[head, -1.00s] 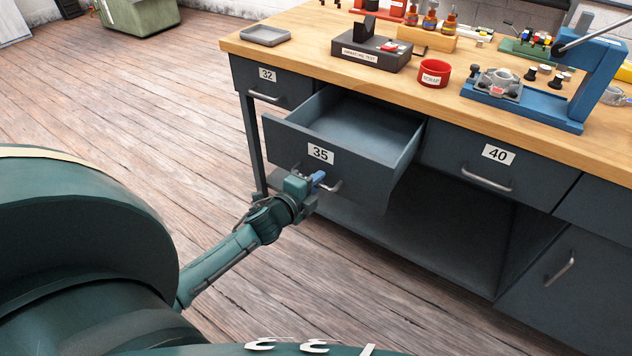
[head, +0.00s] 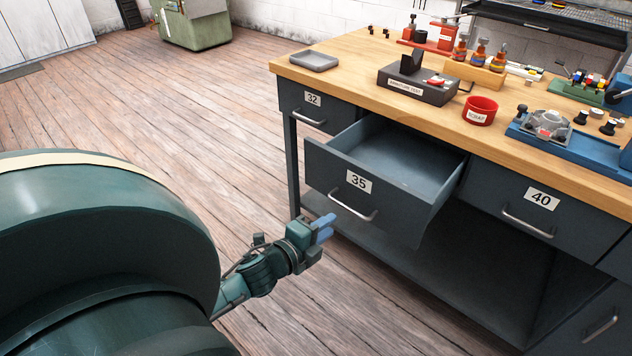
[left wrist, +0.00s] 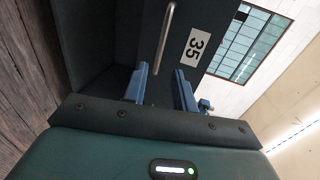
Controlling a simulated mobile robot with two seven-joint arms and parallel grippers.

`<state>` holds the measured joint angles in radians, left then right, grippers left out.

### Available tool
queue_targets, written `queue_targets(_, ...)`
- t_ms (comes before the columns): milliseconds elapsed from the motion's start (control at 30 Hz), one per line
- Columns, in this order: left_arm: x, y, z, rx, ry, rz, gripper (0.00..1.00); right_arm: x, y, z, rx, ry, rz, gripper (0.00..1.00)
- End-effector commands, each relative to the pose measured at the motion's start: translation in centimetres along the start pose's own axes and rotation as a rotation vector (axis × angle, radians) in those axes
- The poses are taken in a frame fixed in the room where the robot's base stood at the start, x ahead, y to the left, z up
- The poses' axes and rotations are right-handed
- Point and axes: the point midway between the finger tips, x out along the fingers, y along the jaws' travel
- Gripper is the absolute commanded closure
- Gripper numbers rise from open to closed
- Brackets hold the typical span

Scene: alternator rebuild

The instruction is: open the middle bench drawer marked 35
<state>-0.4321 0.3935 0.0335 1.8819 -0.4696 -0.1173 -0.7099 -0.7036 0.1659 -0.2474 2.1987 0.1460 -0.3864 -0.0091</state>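The drawer marked 35 (head: 330,178) stands pulled out from the bench, its empty inside showing. Its bar handle (head: 352,204) is on the front below the label. My left gripper (head: 326,229) is below and in front of the handle, apart from it. In the left wrist view the blue fingers of my left gripper (left wrist: 160,84) are spread with nothing between them. The handle (left wrist: 164,38) and the 35 label (left wrist: 195,46) show beyond the fingertips. My right gripper is not in view.
Drawer 32 (head: 305,117) and drawer 40 (head: 510,212) are shut on either side. The wooden bench top (head: 365,98) bears a grey tray (head: 313,61), a red scrap cup (head: 481,111) and several tools. The floor left of the bench is clear.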

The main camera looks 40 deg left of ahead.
Motion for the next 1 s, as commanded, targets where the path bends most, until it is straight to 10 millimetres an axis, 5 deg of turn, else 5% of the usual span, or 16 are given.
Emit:
queue_targets(300,-3.0,0.0,0.0,0.0,0.0,0.0,0.73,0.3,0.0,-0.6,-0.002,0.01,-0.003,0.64)
queue_targets(1000,-3.1,0.0,0.0,0.0,0.0,0.0,0.73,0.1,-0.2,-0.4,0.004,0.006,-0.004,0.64)
